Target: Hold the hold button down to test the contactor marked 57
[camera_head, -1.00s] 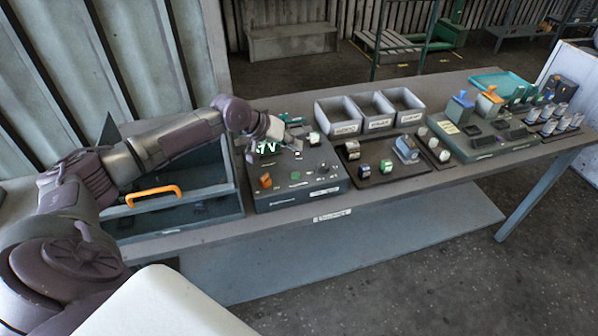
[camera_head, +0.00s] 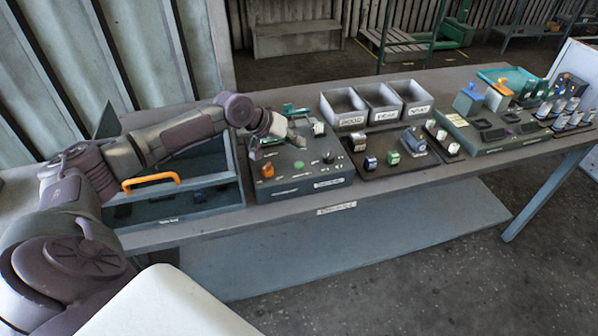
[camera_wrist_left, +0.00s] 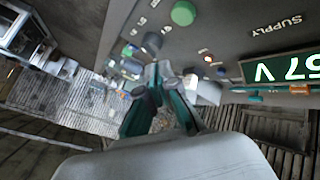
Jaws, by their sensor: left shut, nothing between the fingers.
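The grey test box (camera_head: 325,178) stands on the bench with an orange knob (camera_head: 267,170) and a green button (camera_head: 299,165) on top. In the left wrist view the green button (camera_wrist_left: 183,13) sits near a SUPPLY label, and a lit green display (camera_wrist_left: 285,68) appears to read 57 V, upside down and cut by the edge. My left gripper (camera_head: 292,140) is over the back part of the box, shut and empty; its fingertips (camera_wrist_left: 161,72) show in the wrist view. Whether they touch the box I cannot tell. No mark 57 on a contactor is legible. My right gripper is not in view.
An open drawer-like case with an orange handle (camera_head: 150,181) is left of the box. A dark mat (camera_head: 412,170) with several small blocks lies right of it, with three grey bins (camera_head: 350,122) behind. A grey-green fixture board (camera_head: 500,142) stands at the right.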

